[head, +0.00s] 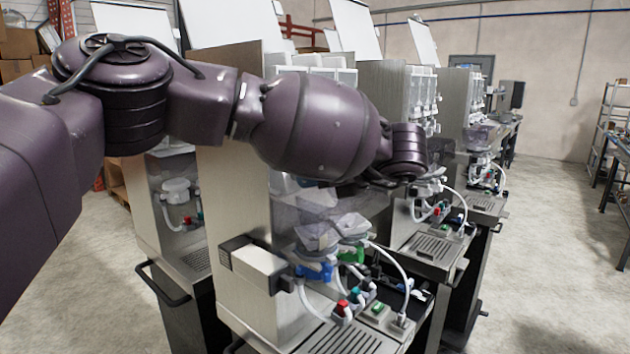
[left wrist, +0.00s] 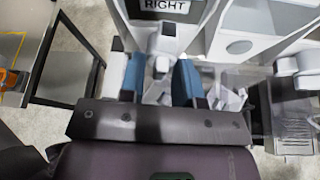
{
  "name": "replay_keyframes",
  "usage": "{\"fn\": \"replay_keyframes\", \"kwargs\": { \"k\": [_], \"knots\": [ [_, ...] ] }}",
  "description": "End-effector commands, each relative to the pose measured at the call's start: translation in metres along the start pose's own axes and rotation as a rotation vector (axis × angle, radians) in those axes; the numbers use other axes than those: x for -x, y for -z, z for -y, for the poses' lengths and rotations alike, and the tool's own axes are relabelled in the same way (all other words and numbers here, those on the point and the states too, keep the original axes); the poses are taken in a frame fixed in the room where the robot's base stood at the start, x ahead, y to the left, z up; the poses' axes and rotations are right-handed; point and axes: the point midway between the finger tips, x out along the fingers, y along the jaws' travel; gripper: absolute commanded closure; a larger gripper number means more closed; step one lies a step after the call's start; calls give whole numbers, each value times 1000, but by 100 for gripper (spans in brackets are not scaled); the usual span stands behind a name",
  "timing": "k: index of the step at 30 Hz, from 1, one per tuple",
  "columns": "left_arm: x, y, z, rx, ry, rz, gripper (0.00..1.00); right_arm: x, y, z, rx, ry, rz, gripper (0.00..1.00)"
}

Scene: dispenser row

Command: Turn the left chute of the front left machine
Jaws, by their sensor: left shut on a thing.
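My left gripper (left wrist: 158,76) shows in the left wrist view with its two blue fingers closed on a white chute (left wrist: 162,44). The chute sits on the white machine front, below a sign (left wrist: 165,5) reading RIGHT. In the head view my left arm reaches across the nearest dispenser machine (head: 238,215). There my own wrist hides the fingers and the held chute. My right gripper is in neither view.
Below my arm stand clear bowls with a blue part (head: 314,271) and a green part (head: 351,254), white hoses and a slatted drip tray (head: 345,338). More machines stand left and behind. Bare concrete floor (head: 555,250) lies at the right.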

Motion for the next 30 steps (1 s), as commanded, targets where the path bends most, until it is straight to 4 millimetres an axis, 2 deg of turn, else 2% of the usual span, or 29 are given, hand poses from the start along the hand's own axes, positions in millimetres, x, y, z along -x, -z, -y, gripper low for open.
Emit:
{"fn": "replay_keyframes", "kwargs": {
  "k": [4, 15, 30],
  "knots": [
    [1, 0, 1, -103, -43, 3, 93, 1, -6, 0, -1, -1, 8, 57],
    [1, -1, 2, -333, -138, 2, 93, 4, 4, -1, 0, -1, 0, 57],
    [0, 1, 2, -437, -181, 0, 93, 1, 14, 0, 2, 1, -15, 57]
  ]
}}
